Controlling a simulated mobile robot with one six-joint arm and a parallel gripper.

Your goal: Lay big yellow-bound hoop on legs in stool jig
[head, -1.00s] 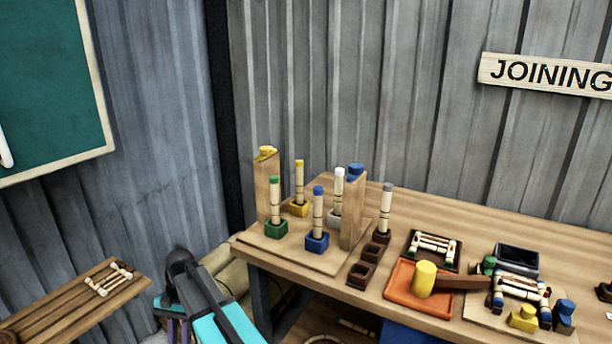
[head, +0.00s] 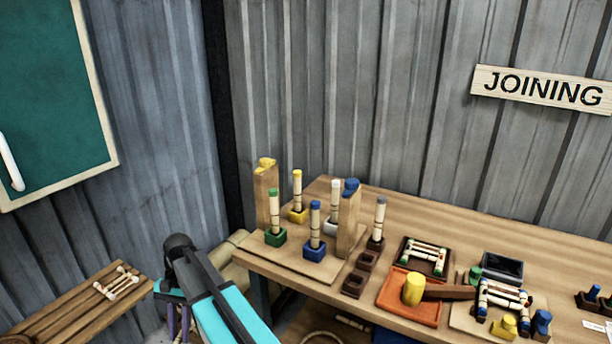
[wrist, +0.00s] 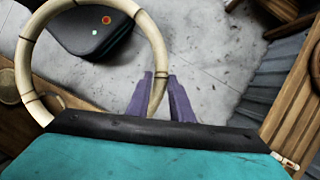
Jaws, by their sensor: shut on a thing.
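A large pale rattan hoop (wrist: 88,7) with dark joint marks is held in my gripper (wrist: 161,82). The purple fingers are shut on the hoop's right side in the wrist view; its binding colour is hard to tell. In the head view the stool jig (head: 296,262) is a wooden board on the bench's left end. Several upright legs stand in its green, blue, yellow and white sockets. Two taller wooden posts, one yellow-topped (head: 266,200) and one blue-topped (head: 347,222), rise from it.
A single grey-topped leg (head: 378,220) stands in a dark holder right of the jig. An orange tray (head: 425,312) with a mallet (head: 413,289) lies farther right, near small frames. A low slatted bench (head: 75,312) is at the left. Corrugated walls stand behind.

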